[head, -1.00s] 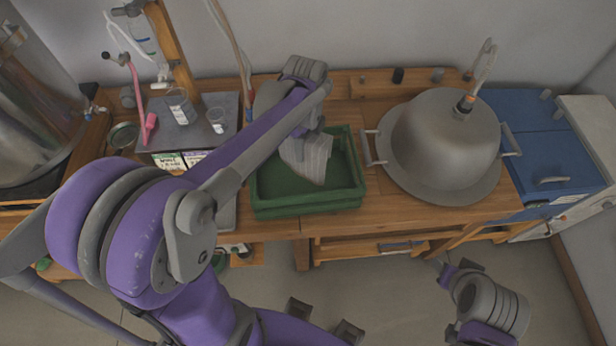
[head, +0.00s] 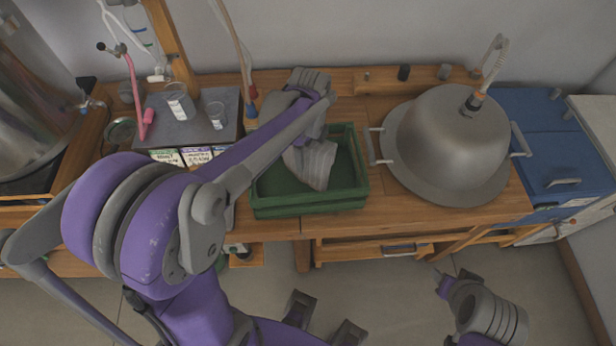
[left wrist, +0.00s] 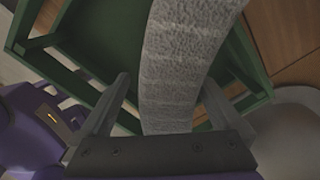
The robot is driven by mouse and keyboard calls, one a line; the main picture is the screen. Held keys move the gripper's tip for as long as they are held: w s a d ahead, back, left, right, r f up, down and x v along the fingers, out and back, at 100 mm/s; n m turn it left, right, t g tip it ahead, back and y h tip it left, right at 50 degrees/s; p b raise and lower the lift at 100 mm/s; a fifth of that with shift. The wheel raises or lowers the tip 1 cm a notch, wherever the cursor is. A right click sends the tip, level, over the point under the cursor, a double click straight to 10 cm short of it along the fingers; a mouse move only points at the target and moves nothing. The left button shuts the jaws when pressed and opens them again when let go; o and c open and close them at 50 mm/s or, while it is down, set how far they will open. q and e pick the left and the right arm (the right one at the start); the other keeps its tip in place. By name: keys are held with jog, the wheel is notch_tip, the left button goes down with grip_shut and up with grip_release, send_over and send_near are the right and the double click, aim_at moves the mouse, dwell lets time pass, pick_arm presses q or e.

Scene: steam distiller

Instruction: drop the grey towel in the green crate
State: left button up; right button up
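The green crate (head: 310,206) stands on the wooden bench in the head view; its rim also shows in the left wrist view (left wrist: 75,75). The grey towel (head: 312,165) hangs down into the crate in the head view, partly behind my arm. In the left wrist view the towel (left wrist: 180,60) is a long strip running between the fingers of my left gripper (left wrist: 166,80). These fingers stand apart, with green showing between the left finger and the towel. My left gripper is over the crate.
A large metal dome (head: 447,140) with side handles stands just right of the crate. A blue chest (head: 560,150) is farther right. A dark grey block with small beakers (head: 216,115) is left of the crate. Small boxes (head: 196,156) sit below it.

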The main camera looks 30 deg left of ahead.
pick_arm(q)
notch_tip(320, 180, up, 11)
jog(key=shift+f+p, duration=0.1)
jog(key=shift+p, duration=0.3)
dwell(0.6)
jog(key=s+d+f+n+t, duration=0.2)
jog(key=s+f+n, duration=0.2)
jog(key=s+n, duration=0.3)
jog(key=s+d+f+n+t, duration=0.3)
jog(key=s+n, duration=0.5)
jog(key=n, duration=0.3)
jog(key=shift+s+f+n, duration=0.2)
jog(key=shift+f+n, duration=0.1)
jog(key=shift+f, duration=0.15)
jog(key=shift+c, duration=0.3)
